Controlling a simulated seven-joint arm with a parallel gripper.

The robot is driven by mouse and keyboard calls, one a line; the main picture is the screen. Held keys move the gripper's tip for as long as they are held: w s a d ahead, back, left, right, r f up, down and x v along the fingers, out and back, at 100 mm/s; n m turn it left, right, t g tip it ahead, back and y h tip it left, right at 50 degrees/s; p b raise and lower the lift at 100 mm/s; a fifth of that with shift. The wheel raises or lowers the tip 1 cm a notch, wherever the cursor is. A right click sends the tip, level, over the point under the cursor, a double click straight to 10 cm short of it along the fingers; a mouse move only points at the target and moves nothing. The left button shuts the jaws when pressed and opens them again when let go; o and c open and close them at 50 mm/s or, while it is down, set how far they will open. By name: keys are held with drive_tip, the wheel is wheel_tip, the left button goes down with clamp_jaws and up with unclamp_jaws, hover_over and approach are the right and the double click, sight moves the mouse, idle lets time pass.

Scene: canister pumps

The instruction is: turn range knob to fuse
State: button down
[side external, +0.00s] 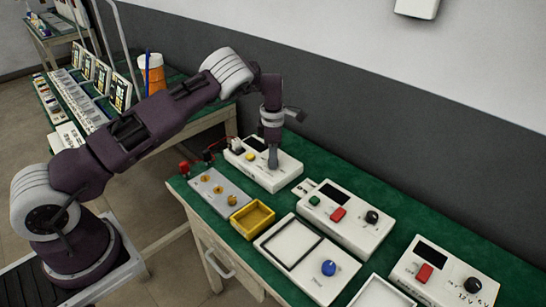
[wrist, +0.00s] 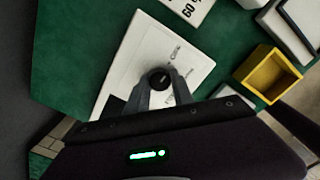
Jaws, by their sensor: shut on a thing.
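A white meter box (side external: 283,176) with a dark screen and a yellow button stands toward the back left of the green bench. In the wrist view the box's white face (wrist: 130,62) carries a black round knob (wrist: 160,78) with a light pointer mark. My gripper (wrist: 159,88) is shut on this knob, one finger on each side of it. In the side view my gripper (side external: 273,164) points straight down onto the box and hides the knob. The small labels around the knob are too blurred to read, so its setting cannot be told.
A grey panel with yellow knobs (side external: 218,189) and a yellow tray (side external: 252,219) are close by. A white box with a red button (side external: 338,214) stands to the right. A white tray with a blue knob (side external: 329,267) is nearer the front. The wall runs behind.

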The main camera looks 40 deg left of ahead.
drive_tip(key=m, duration=0.7)
drive_tip(key=shift+m, duration=0.3)
drive_tip(key=m, duration=0.3)
drive_tip(key=shift+m, duration=0.4)
drive_tip(key=m, duration=0.3)
drive_tip(key=shift+m, duration=0.3)
drive_tip(key=m, duration=0.4)
drive_tip(key=shift+m, duration=2.3)
